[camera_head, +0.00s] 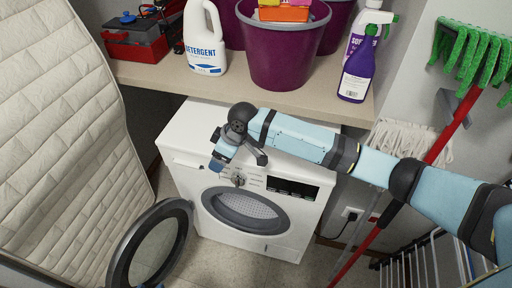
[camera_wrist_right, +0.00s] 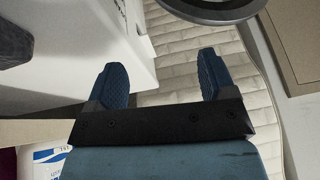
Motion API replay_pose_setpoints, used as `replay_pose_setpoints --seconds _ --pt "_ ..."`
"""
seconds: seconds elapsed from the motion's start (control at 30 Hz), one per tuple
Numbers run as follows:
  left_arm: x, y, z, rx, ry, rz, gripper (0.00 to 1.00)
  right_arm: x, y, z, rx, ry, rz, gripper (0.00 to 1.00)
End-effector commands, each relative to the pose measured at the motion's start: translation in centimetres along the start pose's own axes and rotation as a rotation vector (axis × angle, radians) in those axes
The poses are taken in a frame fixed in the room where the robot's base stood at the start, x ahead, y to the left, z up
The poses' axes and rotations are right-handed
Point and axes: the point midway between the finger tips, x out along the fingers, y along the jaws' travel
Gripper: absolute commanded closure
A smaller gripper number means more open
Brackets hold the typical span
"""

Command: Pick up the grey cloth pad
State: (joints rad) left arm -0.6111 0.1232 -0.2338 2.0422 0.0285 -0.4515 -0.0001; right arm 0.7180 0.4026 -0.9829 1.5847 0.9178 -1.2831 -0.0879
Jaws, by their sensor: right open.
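I cannot pick out a grey cloth pad for certain in either view. A dark grey rounded thing (camera_wrist_right: 14,45) shows at the upper left edge of the right wrist view, and I cannot tell what it is. My right gripper (camera_wrist_right: 160,85) is open, with nothing between its blue fingers. In the head view it hangs in front of the upper front of the white washing machine (camera_head: 185,133). My right forearm crosses above the machine's top and hides part of it. Only a small blue tip, perhaps of my left gripper, shows at the bottom edge of the head view.
The round washer door (camera_head: 117,255) stands open at the left front. A quilted mattress (camera_head: 60,130) leans at the left. A shelf (camera_head: 215,88) above holds a detergent jug (camera_head: 204,45), purple buckets (camera_head: 283,55) and a spray bottle (camera_head: 357,75). Mop and broom handles stand at the right.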

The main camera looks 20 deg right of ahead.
Motion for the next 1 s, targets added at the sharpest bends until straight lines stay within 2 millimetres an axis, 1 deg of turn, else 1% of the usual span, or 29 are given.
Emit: replay_pose_setpoints --seconds 0.03,0.1,0.23,0.3,0.4,0.5,0.57,0.63,0.9,1.0 --pt "0.8 -0.1 1.1 -0.002 0.000 0.000 0.57 -0.9 2.2 -0.2 -0.019 -0.056 0.022 0.23" --pt "1.2 -0.2 1.8 -0.005 -0.003 -0.001 0.57 -2.6 4.4 -0.3 -0.032 -0.140 0.033 0.23" --pt "2.0 -0.3 2.9 -0.010 -0.014 0.000 0.57 -6.5 8.1 -0.4 -0.035 -0.273 0.058 0.23" --pt "2.3 -0.3 3.3 -0.012 -0.016 0.001 0.57 -8.5 9.5 -0.3 -0.029 -0.328 0.068 0.23" --pt "2.5 -0.3 3.4 -0.015 -0.013 0.002 0.57 -10.8 11.0 -0.2 -0.017 -0.385 0.077 0.23" --pt "2.6 -0.2 3.3 -0.017 -0.008 0.004 0.57 -12.1 11.7 -0.1 -0.009 -0.416 0.081 0.23" --pt "2.6 -0.1 3.1 -0.018 -0.004 0.005 0.57 -12.2 11.9 0.0 -0.006 -0.425 0.082 0.23" --pt "2.6 -0.1 3.0 -0.019 -0.001 0.006 0.57 -11.6 12.1 0.3 -0.005 -0.430 0.082 0.23" --pt "2.8 0.1 3.2 -0.019 0.001 0.007 0.57 -6.9 12.4 2.5 -0.005 -0.429 0.081 0.23" --pt "2.9 0.0 3.2 -0.018 0.001 0.007 0.57 -5.7 12.5 3.0 -0.006 -0.427 0.081 0.23"
